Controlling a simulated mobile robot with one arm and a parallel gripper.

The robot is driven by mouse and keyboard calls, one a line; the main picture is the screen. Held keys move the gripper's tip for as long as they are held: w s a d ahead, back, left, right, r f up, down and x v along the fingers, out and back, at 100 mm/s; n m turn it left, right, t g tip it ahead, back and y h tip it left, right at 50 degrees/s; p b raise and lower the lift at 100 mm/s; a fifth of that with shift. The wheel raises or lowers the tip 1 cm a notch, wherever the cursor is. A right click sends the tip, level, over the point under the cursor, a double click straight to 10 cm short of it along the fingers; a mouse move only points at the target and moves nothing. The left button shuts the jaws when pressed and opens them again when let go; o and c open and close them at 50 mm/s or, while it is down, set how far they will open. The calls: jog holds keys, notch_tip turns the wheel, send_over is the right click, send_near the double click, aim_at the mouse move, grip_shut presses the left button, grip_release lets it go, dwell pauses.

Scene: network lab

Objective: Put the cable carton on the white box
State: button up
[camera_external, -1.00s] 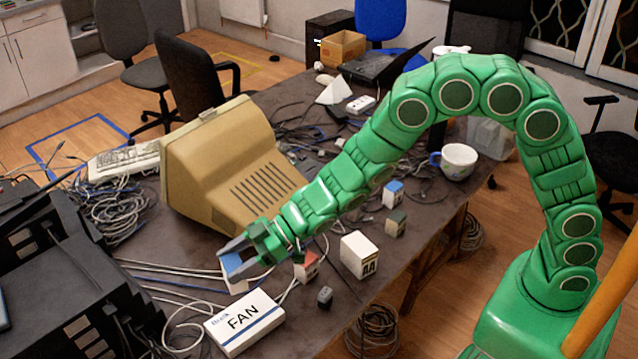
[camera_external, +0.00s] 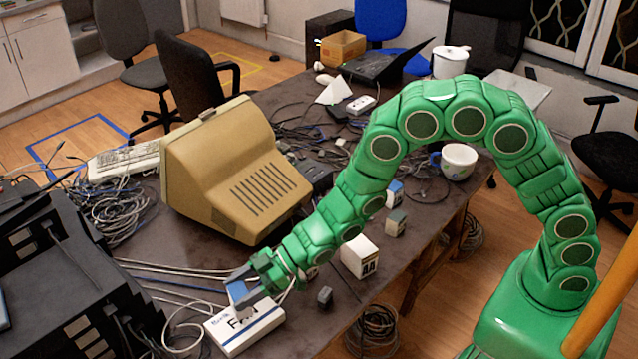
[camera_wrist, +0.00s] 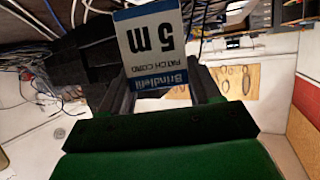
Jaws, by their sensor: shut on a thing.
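The cable carton (camera_external: 238,289) is a small white and blue box. In the wrist view the carton (camera_wrist: 152,45) shows "5 m", "PATCH CORD" and a blue band, upside down, between the two fingers. My gripper (camera_external: 241,294) is shut on it. The white box (camera_external: 262,326), marked FAN, lies flat at the table's near edge. The carton and my fingers are over its upper left part and cover some of its lettering. I cannot tell whether the carton touches the box.
A white AA box (camera_external: 359,256) and a small dark block (camera_external: 325,296) stand to the right. A beige monitor (camera_external: 235,175) stands behind my gripper. Loose cables (camera_external: 180,280) lie to the left, near black equipment (camera_external: 60,270). A cup (camera_external: 459,161) stands farther right.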

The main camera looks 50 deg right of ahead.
jog(key=shift+f, duration=1.8)
jog(key=o, duration=1.1)
jog(key=shift+o, duration=0.2)
jog(key=shift+d+r, duration=0.15)
jog(key=shift+d, duration=0.05)
jog(key=v, duration=1.1)
jog(key=shift+s+d+r, duration=0.15)
jog(key=shift+s+d, duration=0.05)
